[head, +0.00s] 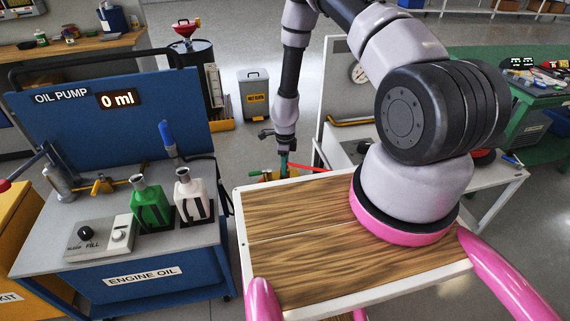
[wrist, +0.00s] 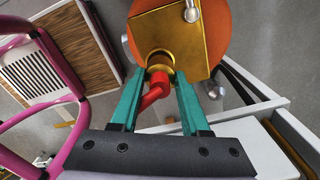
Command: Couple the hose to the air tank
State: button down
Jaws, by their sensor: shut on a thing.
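In the wrist view my gripper (wrist: 160,78) has its two teal fingers around a red hose (wrist: 154,88) with a brass-coloured ring (wrist: 160,62) at its end. Just beyond the ring is a brass-yellow block (wrist: 178,30) in front of a round orange body (wrist: 225,38), apparently the air tank. The fingers and the ring hide whether the hose end meets a port there. In the head view my gripper (head: 283,163) points down beyond the wooden-topped surface, and a red hose piece (head: 308,167) runs right from it. The tank is mostly hidden there.
The blue engine oil cart (head: 140,275) with green (head: 149,207) and white (head: 193,200) bottles stands left of my gripper. A white cart (head: 475,190) with a gauge (head: 358,73) stands right. A grey bin (head: 254,95) is behind on open floor.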

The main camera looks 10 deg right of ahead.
jog(key=shift+f, duration=0.65)
grip_release()
jog(key=shift+r, duration=5.5)
